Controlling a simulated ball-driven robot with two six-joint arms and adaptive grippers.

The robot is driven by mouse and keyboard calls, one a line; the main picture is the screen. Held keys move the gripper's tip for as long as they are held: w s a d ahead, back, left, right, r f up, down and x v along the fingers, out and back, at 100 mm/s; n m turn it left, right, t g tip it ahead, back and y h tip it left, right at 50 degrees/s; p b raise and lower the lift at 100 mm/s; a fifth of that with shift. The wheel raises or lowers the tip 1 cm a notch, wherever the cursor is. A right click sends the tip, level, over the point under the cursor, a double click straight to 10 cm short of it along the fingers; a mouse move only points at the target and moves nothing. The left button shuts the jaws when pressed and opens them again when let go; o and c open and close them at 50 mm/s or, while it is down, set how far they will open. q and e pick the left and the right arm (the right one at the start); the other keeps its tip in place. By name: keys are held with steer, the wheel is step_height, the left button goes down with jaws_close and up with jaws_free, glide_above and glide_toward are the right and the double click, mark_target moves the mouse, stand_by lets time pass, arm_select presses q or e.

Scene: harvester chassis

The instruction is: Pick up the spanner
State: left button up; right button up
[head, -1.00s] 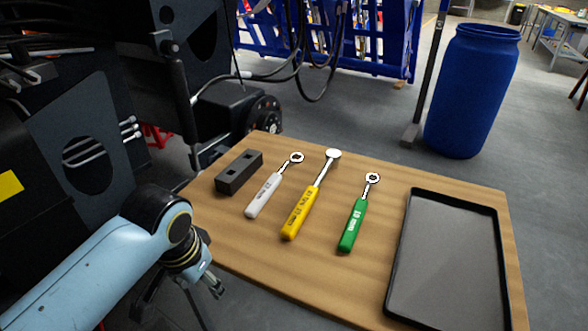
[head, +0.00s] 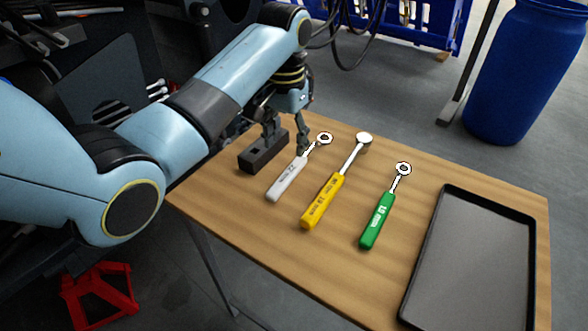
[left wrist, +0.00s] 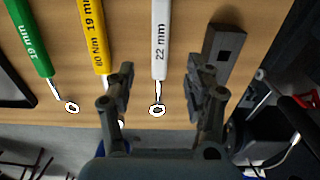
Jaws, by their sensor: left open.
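A white-handled ring spanner (head: 288,178), marked 22 mm in the left wrist view (left wrist: 161,45), lies on the wooden table. A green-handled ring spanner (head: 377,220) lies to its right; it also shows in the left wrist view (left wrist: 30,38). My left gripper (head: 287,142) is open and empty, pointing down by the ring end of the white spanner and the black block. In the left wrist view, the white spanner's shaft appears between the parted fingers (left wrist: 158,85). I cannot tell the exact height of the fingertips. My right gripper is not in view.
A yellow torque wrench (head: 323,201) lies between the two spanners. A black block (head: 262,157) with square holes sits left of the white one. A black-rimmed tray (head: 470,270) fills the table's right side. A blue barrel (head: 525,75) stands behind.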

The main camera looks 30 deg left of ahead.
mark_target(290, 170)
arm_select(q)
steer(key=shift+w+f, duration=0.1)
steer(key=shift+w, duration=0.5)
step_height(290, 170, down, 10)
steer(key=shift+r+b, duration=0.1)
steer(key=shift+b, duration=0.55)
jaws_close()
